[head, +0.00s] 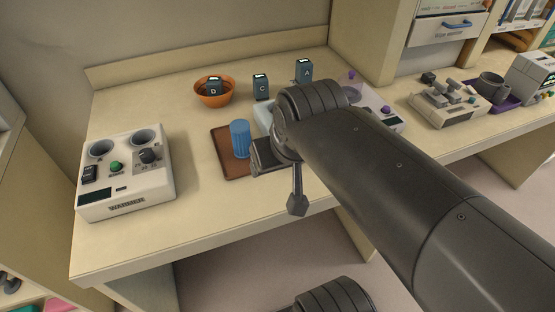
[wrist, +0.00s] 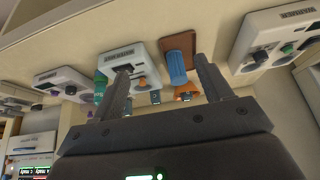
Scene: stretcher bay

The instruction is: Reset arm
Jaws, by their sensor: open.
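My arm reaches in from the lower right of the head view, and my gripper (head: 272,158) hangs over the front part of the counter (head: 215,205), just right of a blue ribbed cup (head: 240,138). In the wrist view my gripper (wrist: 162,66) has its two fingers well apart with nothing held between them. The blue cup (wrist: 177,68) shows beyond the fingers in that view, apart from them. It stands on a brown tray (head: 218,141), partly hidden behind my gripper in the head view.
A white warmer (head: 125,185) stands at the left. An orange bowl (head: 213,98) with block D, block C (head: 261,87) and block A (head: 304,70) are at the back. My arm partly hides pale devices (head: 387,118). Another device (head: 450,102) stands farther right.

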